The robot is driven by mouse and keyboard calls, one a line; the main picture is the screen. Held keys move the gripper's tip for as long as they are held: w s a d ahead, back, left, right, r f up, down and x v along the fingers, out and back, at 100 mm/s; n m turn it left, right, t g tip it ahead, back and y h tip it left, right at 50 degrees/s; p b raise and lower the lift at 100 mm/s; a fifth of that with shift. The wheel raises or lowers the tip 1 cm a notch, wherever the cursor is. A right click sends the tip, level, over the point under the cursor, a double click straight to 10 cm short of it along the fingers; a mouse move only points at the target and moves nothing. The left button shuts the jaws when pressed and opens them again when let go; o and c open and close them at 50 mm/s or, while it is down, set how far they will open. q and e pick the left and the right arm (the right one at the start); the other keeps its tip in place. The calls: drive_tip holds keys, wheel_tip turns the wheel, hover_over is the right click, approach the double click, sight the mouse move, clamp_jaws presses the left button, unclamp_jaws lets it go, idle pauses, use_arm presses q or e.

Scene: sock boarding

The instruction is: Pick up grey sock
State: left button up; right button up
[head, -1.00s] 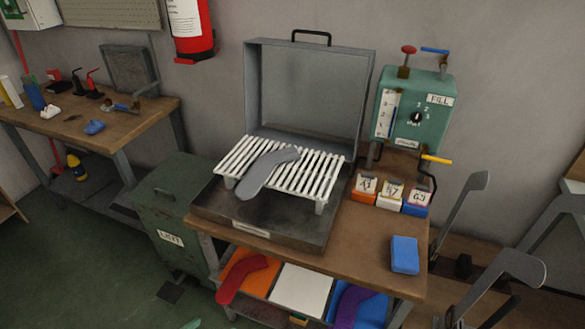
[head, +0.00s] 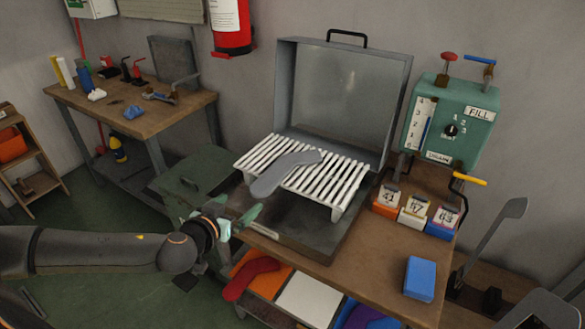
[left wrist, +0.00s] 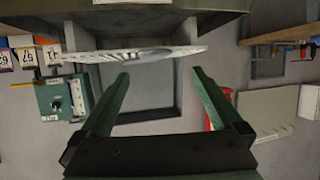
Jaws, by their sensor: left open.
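The grey sock (head: 284,172) lies flat across the white slatted rack (head: 330,190) of the open grey case. Its foot end points to the front left and overhangs the slats a little. My left gripper (head: 243,217), with green fingers, is in front of the case's left front corner, below and to the left of the sock, apart from it. In the left wrist view the two fingers (left wrist: 160,76) are spread with nothing between them, and the rack (left wrist: 135,55) shows edge-on beyond them. The sock is hard to make out there. My right gripper is not in view.
The case lid (head: 343,105) stands up behind the rack. A green fill box (head: 450,125) and numbered blocks (head: 413,212) stand to the right. A blue block (head: 420,279) lies at the front right. A red sock (head: 250,277) lies on the shelf below.

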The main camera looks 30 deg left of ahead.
sight(259, 188)
use_arm(q)
drive_tip(key=x, duration=0.4)
drive_tip(key=shift+w+f, duration=0.1)
drive_tip(key=shift+w, duration=0.1)
drive_tip(key=x, duration=0.2)
drive_tip(key=p+x, duration=0.1)
drive_tip(key=x, duration=0.1)
drive_tip(key=shift+w+d+r, duration=0.2)
drive_tip(key=shift+r, duration=0.15)
drive_tip(key=shift+w+a+f, duration=0.1)
drive_tip(key=shift+w+f, duration=0.25)
drive_tip(key=shift+w, duration=0.3)
drive_tip(key=c, duration=0.8)
